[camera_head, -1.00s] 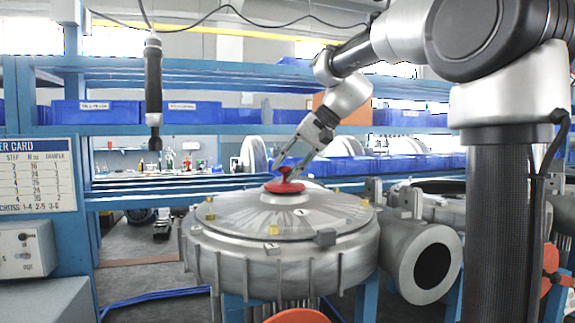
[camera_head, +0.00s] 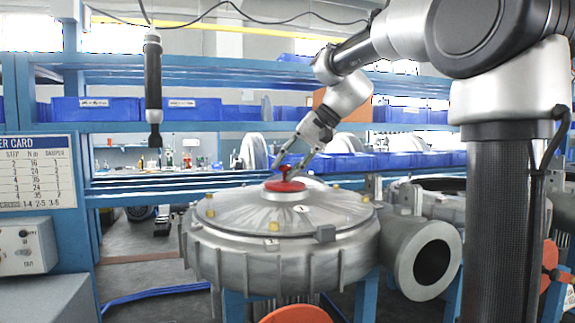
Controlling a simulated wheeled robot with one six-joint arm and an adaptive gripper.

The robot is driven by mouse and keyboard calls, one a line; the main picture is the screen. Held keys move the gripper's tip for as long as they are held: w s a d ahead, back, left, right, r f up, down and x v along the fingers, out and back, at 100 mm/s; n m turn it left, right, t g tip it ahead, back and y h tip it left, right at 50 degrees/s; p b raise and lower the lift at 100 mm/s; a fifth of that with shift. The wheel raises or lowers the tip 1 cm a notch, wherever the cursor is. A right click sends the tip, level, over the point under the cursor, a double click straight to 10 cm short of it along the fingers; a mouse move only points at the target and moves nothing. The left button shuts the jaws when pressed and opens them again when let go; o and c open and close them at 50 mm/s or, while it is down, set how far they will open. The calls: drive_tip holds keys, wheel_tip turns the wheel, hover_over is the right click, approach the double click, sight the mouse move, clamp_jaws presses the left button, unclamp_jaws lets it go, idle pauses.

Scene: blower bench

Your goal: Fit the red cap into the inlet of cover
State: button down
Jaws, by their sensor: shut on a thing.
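The red cap (camera_head: 285,185) is a flat red disc with a small knob on top. It sits at the inlet in the middle of the grey metal cover (camera_head: 250,215) on the round blower housing. It looks level; whether it is fully seated cannot be told from this view. My gripper (camera_head: 286,170) comes down at a slant from the upper right and is shut on the cap's knob. The inlet itself is hidden under the cap.
A black hanging tool (camera_head: 153,90) is at the left. Blue bins (camera_head: 95,110) line the shelf behind.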

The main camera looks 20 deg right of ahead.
drive_tip(key=shift+f, duration=0.15)
drive_tip(key=c, duration=1)
unclamp_jaws()
drive_tip(key=shift+f, duration=0.1)
drive_tip(key=shift+c, duration=0.2)
drive_tip(key=v, duration=1.2)
